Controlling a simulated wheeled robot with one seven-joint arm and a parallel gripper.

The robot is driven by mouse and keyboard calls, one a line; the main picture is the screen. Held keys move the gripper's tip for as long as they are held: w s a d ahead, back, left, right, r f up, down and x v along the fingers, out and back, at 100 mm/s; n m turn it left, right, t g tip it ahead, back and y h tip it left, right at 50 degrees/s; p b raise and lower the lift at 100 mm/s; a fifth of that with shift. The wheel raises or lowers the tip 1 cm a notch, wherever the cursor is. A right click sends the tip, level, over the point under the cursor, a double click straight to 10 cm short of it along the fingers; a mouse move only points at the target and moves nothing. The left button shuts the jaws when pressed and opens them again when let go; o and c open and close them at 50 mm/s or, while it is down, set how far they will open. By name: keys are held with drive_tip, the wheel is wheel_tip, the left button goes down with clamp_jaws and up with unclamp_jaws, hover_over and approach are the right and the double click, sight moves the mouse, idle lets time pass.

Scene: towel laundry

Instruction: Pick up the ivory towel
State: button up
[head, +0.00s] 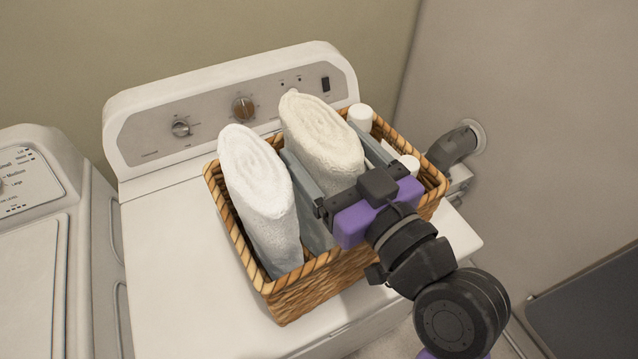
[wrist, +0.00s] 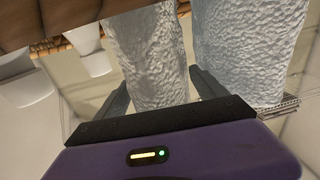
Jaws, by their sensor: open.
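The ivory towel (head: 322,136) is rolled and stands upright, leaning a little, in the wicker basket (head: 282,297). My gripper (head: 328,158) is open, with one finger on each side of the ivory towel. In the wrist view the ivory towel (wrist: 148,60) stands between my two fingers (wrist: 160,85). A whiter rolled towel (head: 256,185) stands in the basket to the left, close to my left finger; it also shows in the wrist view (wrist: 238,50). I cannot tell whether either finger touches a towel. The ivory towel's lower part is hidden by my gripper in the head view.
White bottles with round caps (head: 361,116) stand at the basket's right side. The basket sits on a white machine (head: 165,260) with a knobbed panel behind. A second white machine (head: 28,255) is at the left. A pipe fitting (head: 455,147) juts from the right wall.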

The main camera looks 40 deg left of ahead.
drive_tip(key=shift+a, duration=0.25)
drive_tip(key=c, duration=1.6)
clamp_jaws()
drive_tip(key=shift+r, duration=0.1)
